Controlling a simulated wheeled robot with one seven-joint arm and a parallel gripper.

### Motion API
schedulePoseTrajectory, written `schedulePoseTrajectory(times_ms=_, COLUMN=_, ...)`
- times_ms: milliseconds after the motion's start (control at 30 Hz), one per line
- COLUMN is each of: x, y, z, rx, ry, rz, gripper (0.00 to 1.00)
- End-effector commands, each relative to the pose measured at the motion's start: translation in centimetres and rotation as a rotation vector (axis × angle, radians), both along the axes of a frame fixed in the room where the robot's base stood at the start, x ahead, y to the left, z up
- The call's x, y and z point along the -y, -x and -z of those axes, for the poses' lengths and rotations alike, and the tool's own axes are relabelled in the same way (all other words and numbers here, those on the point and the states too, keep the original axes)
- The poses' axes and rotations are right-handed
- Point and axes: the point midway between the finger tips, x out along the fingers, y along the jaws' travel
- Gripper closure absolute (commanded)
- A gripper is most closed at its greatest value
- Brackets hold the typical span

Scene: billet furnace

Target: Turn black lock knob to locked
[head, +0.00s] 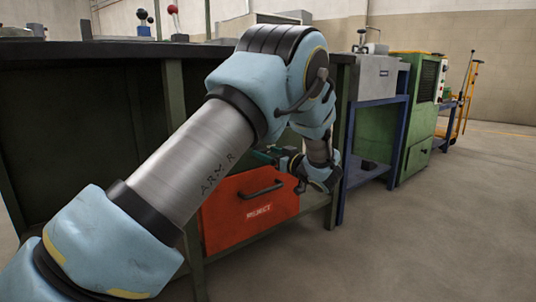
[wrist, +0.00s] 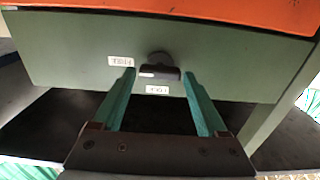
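The black lock knob (wrist: 159,67) sits on a grey-green panel (wrist: 80,48) in the wrist view, with its bar lying roughly level across the picture. One small white label (wrist: 121,61) is left of the knob and another (wrist: 157,89) is just below it; their lettering is upside down and hard to read. My gripper (wrist: 159,75) is open, with its teal fingers on either side of the knob and visible gaps between them and it. In the head view my gripper (head: 266,156) is partly hidden by my arm, and the knob is not visible.
A red-orange drawer (head: 225,212) with a black handle and REJECT label is below my gripper in the head view. Green bench legs (head: 187,255) stand beside it. A blue stand (head: 345,185) and green cabinet (head: 420,90) are to the right. Floor is clear at right.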

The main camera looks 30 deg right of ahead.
Motion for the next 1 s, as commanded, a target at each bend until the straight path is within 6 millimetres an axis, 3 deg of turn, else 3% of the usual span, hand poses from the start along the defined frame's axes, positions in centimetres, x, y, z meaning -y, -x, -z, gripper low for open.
schedulePoseTrajectory(times_ms=67, x=0.00, y=0.01, z=0.01, rx=0.000, ry=0.000, rz=0.000, gripper=0.34)
schedulePoseTrajectory(times_ms=567, x=-0.03, y=0.04, z=0.04, rx=0.000, ry=-0.001, rz=-0.001, gripper=0.91)
schedulePoseTrajectory(times_ms=1000, x=-0.08, y=0.03, z=0.00, rx=0.019, ry=0.096, rz=-0.002, gripper=0.91)
